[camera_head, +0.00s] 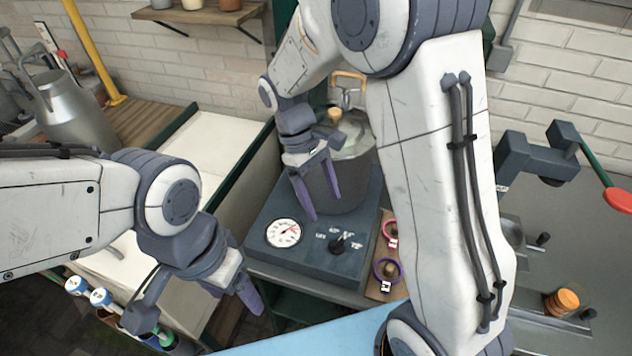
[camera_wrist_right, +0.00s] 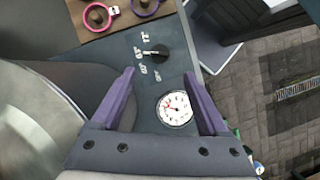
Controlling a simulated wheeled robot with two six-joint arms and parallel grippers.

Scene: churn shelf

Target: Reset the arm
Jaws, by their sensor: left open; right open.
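My right arm (camera_head: 432,140) reaches in large from the upper right and bends down at the back. My right gripper (camera_head: 322,206) is open above the dark control box (camera_head: 330,258), in front of the grey metal vessel (camera_head: 352,185). In the right wrist view its two purple fingers (camera_wrist_right: 160,76) stand apart with nothing between them; the white gauge (camera_wrist_right: 174,108) and the black knob (camera_wrist_right: 155,53) lie beyond. My left gripper (camera_head: 238,300) is open and empty at lower left, in front of the white counter; its fingers partly overlap in view.
Pink (camera_head: 391,234) and purple (camera_head: 388,271) rings sit on a wooden board right of the box. A large metal can (camera_head: 78,112) stands at left. White-capped bottles (camera_head: 100,297) are near my left gripper. A red-handled device (camera_head: 616,200) stands at right.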

